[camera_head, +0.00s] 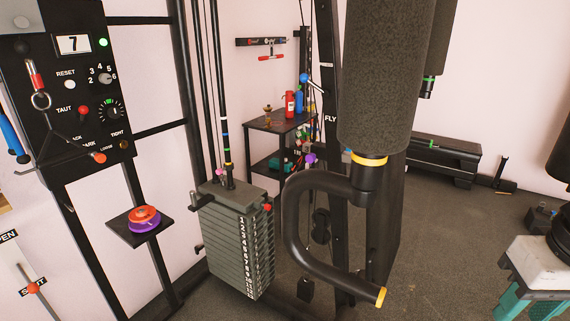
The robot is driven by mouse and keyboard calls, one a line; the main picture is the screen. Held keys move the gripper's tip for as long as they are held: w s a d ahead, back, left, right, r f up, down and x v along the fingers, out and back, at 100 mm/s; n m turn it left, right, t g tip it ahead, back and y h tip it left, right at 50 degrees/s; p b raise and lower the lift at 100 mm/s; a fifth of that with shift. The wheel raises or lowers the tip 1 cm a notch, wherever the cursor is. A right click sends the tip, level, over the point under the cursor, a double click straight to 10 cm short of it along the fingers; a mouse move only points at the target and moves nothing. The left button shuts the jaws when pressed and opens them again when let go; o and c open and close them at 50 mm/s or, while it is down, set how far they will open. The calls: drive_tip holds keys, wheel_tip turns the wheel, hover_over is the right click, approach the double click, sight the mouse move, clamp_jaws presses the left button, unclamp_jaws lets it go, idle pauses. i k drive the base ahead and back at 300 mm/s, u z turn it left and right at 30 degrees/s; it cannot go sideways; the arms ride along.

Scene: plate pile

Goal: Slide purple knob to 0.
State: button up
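A small purple knob (310,158) shows near the middle of the view, beside the dark upright post (329,140) marked FLY. Any scale or mark for 0 by this knob is too small to read or hidden. A padded machine arm with a curved black handle (295,240) stands just right of it and covers part of the area.
A weight stack (235,235) with a red pin stands left of centre. A black control panel (75,90) reads 7. A small shelf (118,228) holds red and purple discs. A table (268,123) with bottles and a bench (440,155) stand behind.

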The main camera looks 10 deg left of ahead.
sight(311, 158)
drive_tip(key=u, duration=2.15)
drive_tip(key=k, duration=0.3)
drive_tip(key=z, duration=0.8)
drive_tip(key=i, duration=0.95)
